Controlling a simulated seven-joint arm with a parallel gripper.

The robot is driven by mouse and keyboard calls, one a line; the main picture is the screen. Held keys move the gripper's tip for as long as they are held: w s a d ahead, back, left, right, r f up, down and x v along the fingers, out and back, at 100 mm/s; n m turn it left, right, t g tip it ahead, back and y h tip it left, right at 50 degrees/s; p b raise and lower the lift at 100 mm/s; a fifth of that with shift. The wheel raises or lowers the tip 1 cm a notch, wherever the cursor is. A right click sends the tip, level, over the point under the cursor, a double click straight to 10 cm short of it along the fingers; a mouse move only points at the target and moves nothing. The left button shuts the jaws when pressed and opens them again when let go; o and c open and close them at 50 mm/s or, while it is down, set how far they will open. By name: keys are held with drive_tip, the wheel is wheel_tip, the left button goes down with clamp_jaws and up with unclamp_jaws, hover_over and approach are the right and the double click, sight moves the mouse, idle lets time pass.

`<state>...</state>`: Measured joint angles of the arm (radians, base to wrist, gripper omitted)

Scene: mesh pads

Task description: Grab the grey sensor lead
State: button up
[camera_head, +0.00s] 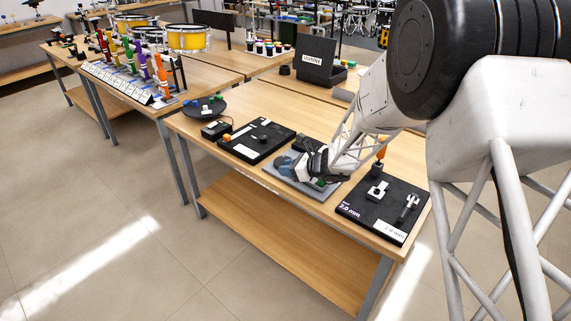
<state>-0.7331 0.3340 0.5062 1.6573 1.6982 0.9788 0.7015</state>
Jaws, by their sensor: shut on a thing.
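My gripper (308,172) is low over the grey pad (325,192) in the middle of the near table. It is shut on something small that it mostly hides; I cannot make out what. I cannot pick out the grey sensor lead for certain. A blue-grey rounded piece (284,165) lies on the pad just left of my gripper. A small green piece (319,184) shows at the pad's front, close by my gripper.
A black pad (240,147) with small parts lies to the left. Another black pad (360,212) with grey fittings lies to the right, near the table's edge. A round black tray (190,112) and an open black case (310,70) stand farther off. My arm blocks the right side.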

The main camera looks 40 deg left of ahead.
drive_tip(key=shift+s+d, duration=0.25)
drive_tip(key=shift+d, duration=0.05)
idle(0.6)
